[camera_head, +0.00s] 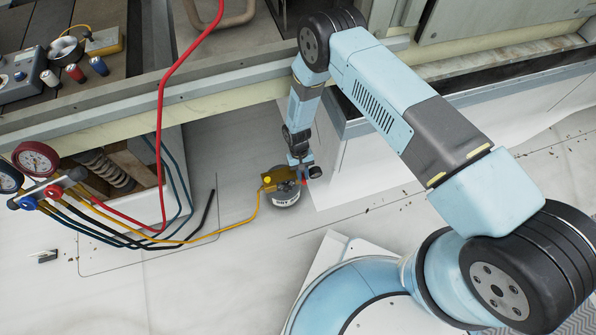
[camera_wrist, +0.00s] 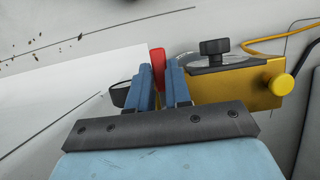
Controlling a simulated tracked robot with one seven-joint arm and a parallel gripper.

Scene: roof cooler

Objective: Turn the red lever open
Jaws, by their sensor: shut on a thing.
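The red lever (camera_wrist: 157,60) stands up between the two blue fingers of my gripper (camera_wrist: 164,75) in the wrist view, and the fingers are closed on it. Its lower part is hidden by the fingers. In the head view, my gripper (camera_head: 304,176) is low over the roof, at the right side of a device with a yellow-brown body (camera_head: 278,178) and a round grey, labelled base (camera_head: 286,198). A small bit of red shows by the fingers there. In the wrist view, the yellow body (camera_wrist: 240,88) has a black knob (camera_wrist: 214,48) and a yellow knob (camera_wrist: 281,84), right of the fingers.
A yellow hose (camera_head: 240,222) runs from the device to a gauge manifold (camera_head: 52,187) at the left. A red hose (camera_head: 160,110) hangs above it. A metal beam (camera_head: 210,93) of the cooler frame crosses behind. The pale roof in front is mostly clear.

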